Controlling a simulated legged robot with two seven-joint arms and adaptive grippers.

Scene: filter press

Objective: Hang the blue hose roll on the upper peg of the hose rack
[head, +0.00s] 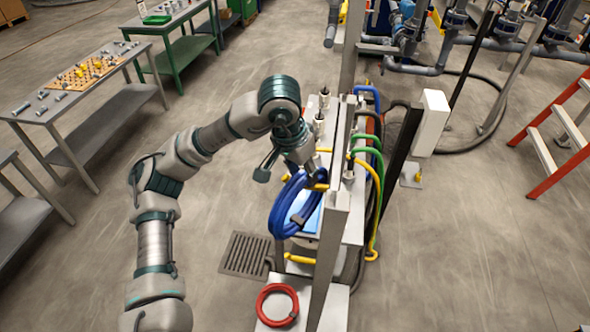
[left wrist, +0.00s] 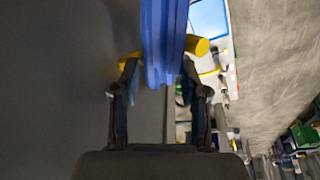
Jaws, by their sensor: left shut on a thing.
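The blue hose roll (head: 284,211) hangs beside the upright of the hose rack (head: 333,235). My left gripper (head: 312,180) is at the top of the roll. In the left wrist view the blue roll (left wrist: 164,40) runs between the two fingers of my left gripper (left wrist: 160,88), which is shut on it. A yellow peg (head: 317,187) shows at the roll's top; in the left wrist view yellow shows on both sides of the hose, with a rounded end (left wrist: 197,45) at right. I cannot tell whether the peg passes through the roll. My right gripper is not in view.
A lower yellow peg (head: 300,259) sticks out below the roll. A red hose roll (head: 277,305) lies on a pale surface at the rack's foot. Green and yellow hoses (head: 372,165) hang on the far side. Open floor lies left of the rack, around a drain grate (head: 246,255).

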